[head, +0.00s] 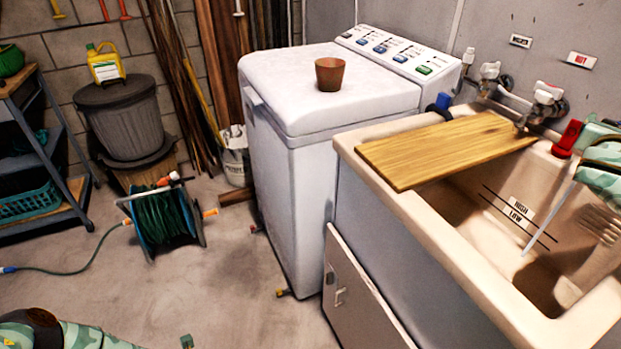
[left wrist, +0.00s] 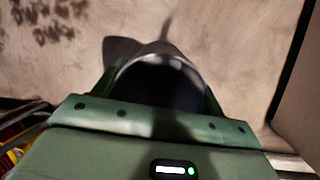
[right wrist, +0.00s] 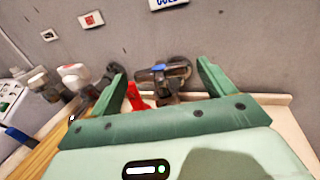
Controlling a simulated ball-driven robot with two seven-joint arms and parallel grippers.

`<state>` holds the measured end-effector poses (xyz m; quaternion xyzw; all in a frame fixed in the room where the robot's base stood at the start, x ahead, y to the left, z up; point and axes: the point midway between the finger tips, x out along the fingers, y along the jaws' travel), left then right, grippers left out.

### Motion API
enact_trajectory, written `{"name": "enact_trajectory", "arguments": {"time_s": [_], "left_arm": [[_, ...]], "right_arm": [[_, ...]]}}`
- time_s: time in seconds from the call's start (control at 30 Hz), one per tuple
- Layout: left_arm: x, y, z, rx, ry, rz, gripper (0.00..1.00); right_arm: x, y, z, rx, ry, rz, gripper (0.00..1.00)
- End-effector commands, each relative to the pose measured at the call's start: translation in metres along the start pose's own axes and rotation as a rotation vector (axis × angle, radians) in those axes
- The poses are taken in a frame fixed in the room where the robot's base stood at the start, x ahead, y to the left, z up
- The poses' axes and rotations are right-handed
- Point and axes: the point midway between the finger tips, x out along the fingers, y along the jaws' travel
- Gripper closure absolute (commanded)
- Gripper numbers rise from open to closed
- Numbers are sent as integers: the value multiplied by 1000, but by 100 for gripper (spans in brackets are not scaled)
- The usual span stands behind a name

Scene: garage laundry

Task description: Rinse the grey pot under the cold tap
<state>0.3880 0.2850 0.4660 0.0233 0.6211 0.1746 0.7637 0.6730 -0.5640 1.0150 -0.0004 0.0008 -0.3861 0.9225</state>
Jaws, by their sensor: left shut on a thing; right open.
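My left gripper (left wrist: 160,90) is shut on the grey pot (left wrist: 178,60), whose curved rim and dark inside show between the fingers. The pot does not show in the head view. My right gripper (right wrist: 160,70) is open and empty. A tap with a blue mark (right wrist: 178,69) lies ahead between its fingers, under a label with blue lettering (right wrist: 168,3). I cannot tell whether they touch. My camouflage-patterned right arm shows at the head view's right edge over the sink (head: 420,235). A thin pale line (head: 548,219) runs down into the basin; it may be water.
A wooden board (head: 440,150) lies across the sink's left part. A red fitting (head: 567,138) is near the back rim. A brown pot (head: 329,74) stands on the white washing machine (head: 300,120). A hose reel (head: 165,215) stands on the floor.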

Motion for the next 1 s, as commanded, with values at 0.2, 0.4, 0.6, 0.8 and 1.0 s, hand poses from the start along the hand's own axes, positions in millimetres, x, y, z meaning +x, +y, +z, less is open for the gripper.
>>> {"name": "enact_trajectory", "arguments": {"time_s": [0.2, 0.4, 0.6, 0.8, 1.0], "left_arm": [[0, 0, 0, 0, -1, 0, 51], [-4, 1, 2, -1, -3, -1, 51], [-41, 9, 20, -11, -36, -7, 51], [-55, 12, 27, -15, -47, -9, 51], [-55, 12, 27, -15, -47, -9, 51]], "right_arm": [[0, 0, 0, 0, 0, 0, 52], [-1, 0, 2, 2, 0, -6, 63], [-2, 4, 10, 10, 2, -129, 63], [0, 7, 4, 5, 1, -278, 63], [0, 8, 1, 1, -1, -317, 63]]}}
